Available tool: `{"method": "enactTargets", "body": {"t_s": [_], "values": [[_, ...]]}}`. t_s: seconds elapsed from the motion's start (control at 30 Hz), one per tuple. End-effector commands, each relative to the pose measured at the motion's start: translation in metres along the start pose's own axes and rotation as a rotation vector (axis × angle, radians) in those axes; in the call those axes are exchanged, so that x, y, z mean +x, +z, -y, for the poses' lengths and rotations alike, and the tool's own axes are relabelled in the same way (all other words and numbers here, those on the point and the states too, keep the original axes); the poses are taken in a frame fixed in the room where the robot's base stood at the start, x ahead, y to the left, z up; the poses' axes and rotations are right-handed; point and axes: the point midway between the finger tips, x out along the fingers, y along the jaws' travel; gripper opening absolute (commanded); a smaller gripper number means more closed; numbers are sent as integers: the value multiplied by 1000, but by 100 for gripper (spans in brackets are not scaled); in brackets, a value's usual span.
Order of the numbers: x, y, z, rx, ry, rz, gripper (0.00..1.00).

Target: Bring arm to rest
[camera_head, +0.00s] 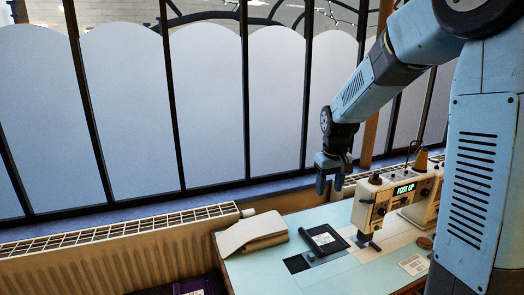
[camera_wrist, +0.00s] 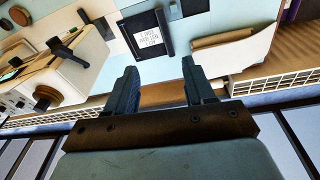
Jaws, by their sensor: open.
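My arm reaches in from the right in the head view, bent at the elbow. My gripper (camera_head: 331,186) points down above the back of the pale blue table (camera_head: 285,276), close to the window. In the wrist view my gripper (camera_wrist: 158,85) has its two fingers apart with nothing between them. A cream sewing machine (camera_head: 385,203) with a lit display reading "FOOT UP" stands on the table to the right of and below the gripper. Part of the machine shows at the left of the wrist view (camera_wrist: 65,65).
A black-framed tile with a printed label (camera_head: 323,240) lies on the table. A folded beige cloth (camera_head: 250,233) lies at the table's left corner. A radiator (camera_head: 120,245) runs under the barred window (camera_head: 205,110). A dark bag or box with purple (camera_head: 192,287) sits at the lower left.

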Motion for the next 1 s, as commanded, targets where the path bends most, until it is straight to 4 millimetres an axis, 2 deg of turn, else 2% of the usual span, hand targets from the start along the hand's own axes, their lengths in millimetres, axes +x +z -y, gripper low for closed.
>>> {"method": "enactTargets", "body": {"t_s": [0.03,0.2,0.5,0.7,1.0], "values": [[-14,9,0,10,6,-18,53],[-50,40,3,49,19,-67,53],[-101,101,10,117,34,-151,53],[-125,144,16,161,40,-209,53],[-146,207,28,227,41,-296,53]]}}
